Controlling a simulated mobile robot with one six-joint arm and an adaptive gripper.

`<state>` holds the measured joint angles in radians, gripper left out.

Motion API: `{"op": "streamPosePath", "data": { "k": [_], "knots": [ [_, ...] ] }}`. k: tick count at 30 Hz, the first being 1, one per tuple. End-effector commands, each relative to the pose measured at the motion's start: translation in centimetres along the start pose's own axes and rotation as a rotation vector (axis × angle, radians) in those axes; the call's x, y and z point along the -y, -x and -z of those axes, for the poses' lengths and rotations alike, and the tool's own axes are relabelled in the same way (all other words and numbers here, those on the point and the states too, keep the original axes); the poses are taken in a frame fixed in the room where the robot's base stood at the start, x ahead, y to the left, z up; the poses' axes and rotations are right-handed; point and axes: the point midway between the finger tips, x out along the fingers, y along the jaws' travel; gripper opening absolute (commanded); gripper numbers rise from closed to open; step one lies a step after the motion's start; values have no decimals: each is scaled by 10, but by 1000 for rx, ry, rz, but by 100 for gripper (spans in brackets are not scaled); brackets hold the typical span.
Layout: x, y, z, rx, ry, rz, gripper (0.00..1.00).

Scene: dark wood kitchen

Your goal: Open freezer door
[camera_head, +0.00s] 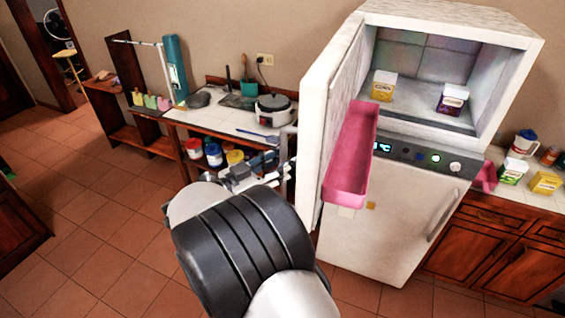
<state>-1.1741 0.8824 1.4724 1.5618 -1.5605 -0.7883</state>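The white freezer door (320,110) stands swung wide open to the left of the upper freezer compartment (413,110). A pink door shelf (349,165) shows on its inner side. A grey upright handle bar (285,178) shows at the door's outer left side. My gripper (262,166) is beside this bar, left of the door. My arm partly hides it, and I cannot tell whether its fingers are open or touch the bar. Inside the compartment stand a yellow-and-white box (383,87) and a purple-and-white box (452,99).
The lower fridge door (390,220) is shut. A counter (210,118) with a rice cooker (275,109) and several jars on the shelf below stands behind my gripper. Wooden cabinets (490,240) stand at right. Tiled floor (90,235) is clear at left.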

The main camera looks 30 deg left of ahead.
Motion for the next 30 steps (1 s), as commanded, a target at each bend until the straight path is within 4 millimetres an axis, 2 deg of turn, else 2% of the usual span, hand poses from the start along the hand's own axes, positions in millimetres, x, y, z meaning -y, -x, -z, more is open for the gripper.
{"op": "streamPosePath", "data": {
  "k": [4, 7, 15, 21, 25, 30],
  "knots": [
    [0, 5, 1, -1, -1, 1, 34],
    [1, 18, 1, -1, -1, 2, 34],
    [1, 76, 0, 0, -1, 5, 34],
    [1, 108, 0, -1, 0, 3, 34],
    [0, 118, 0, 0, 0, 1, 34],
    [0, 121, 0, 0, 0, 0, 34]
  ]
}}
